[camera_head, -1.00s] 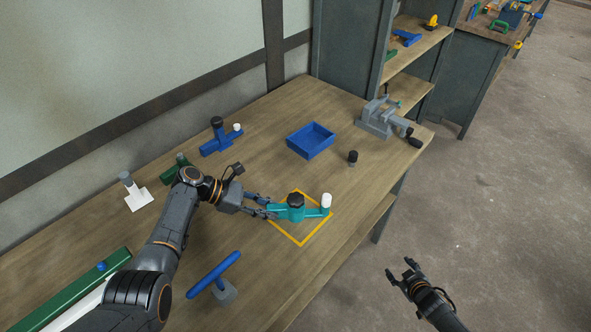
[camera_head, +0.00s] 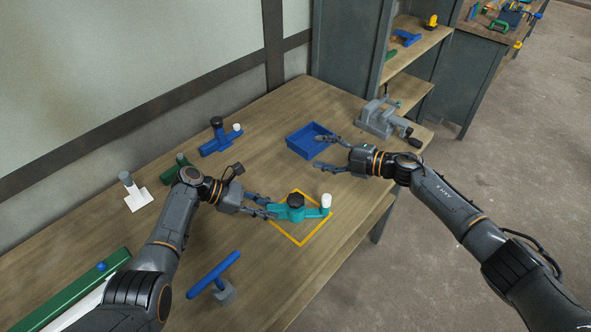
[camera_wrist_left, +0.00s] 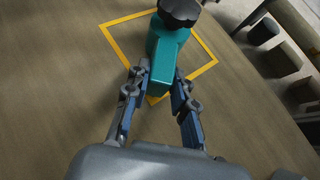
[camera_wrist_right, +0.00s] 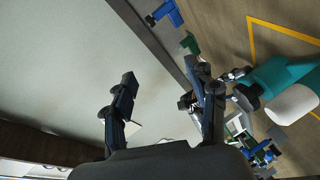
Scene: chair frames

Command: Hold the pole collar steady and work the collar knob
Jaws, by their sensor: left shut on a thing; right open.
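The teal pole collar (camera_head: 311,212) lies inside the yellow square outline on the bench, with a black knob (camera_head: 295,200) on top and a white-capped post (camera_head: 326,201) at its right end. My left gripper (camera_head: 272,208) is shut on the collar's left end; the left wrist view also shows the collar (camera_wrist_left: 164,62) between the fingers. My right gripper (camera_head: 328,152) is open and empty above the bench, beyond the collar and in front of the blue tray. The right wrist view shows part of the collar (camera_wrist_right: 275,82) and its white cap (camera_wrist_right: 291,104) at the right.
The blue tray (camera_head: 296,143) and a grey vise (camera_head: 378,118) stand at the back right. A blue fixture (camera_head: 219,142), a white one (camera_head: 137,198) and a blue-handled stand (camera_head: 214,273) lie left of the collar. The bench's front edge is right of the outline.

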